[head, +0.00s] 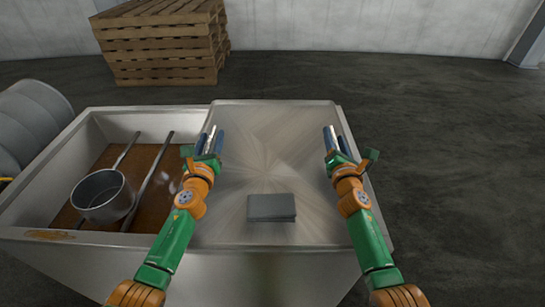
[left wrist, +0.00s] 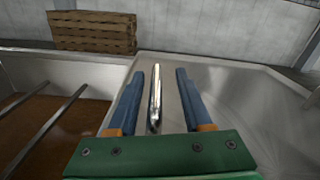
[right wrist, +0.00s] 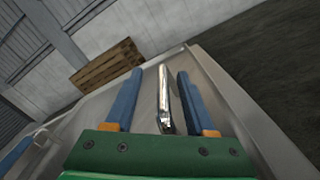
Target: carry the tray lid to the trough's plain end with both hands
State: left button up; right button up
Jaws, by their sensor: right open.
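The tray lid (head: 272,125), a broad flat brushed-metal sheet, lies over the right part of the trough (head: 115,240). A shiny bar handle stands near each side edge of the lid. My left gripper (head: 212,140) is open, with its fingers on either side of the left handle (left wrist: 155,95) and gaps showing on both sides. My right gripper (head: 338,140) is open around the right handle (right wrist: 163,95), also with gaps. The trough's left part is uncovered and shows a brown floor or liquid. An orange-brown mark (head: 48,235) is on its front left rim.
A metal pot (head: 103,196) stands in the uncovered part by two long rails (head: 148,180). A grey block (head: 272,207) sits on the lid's near part. A grey drum (head: 30,122) is at the left, and stacked pallets (head: 160,45) stand behind. Floor at right is clear.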

pick_arm(q)
jog(key=shift+a, duration=0.1)
jog(key=shift+s+a, duration=0.1)
jog(key=shift+s, duration=0.3)
pick_arm(e)
jog(key=shift+w+d, duration=0.1)
pick_arm(q)
jog(key=s, duration=1.1)
jog(key=shift+s, duration=0.1)
pick_arm(e)
jog(key=shift+s+d, duration=0.15)
jog(key=shift+s, duration=0.3)
jog(key=s, duration=1.1)
jog(key=shift+s+a, duration=0.2)
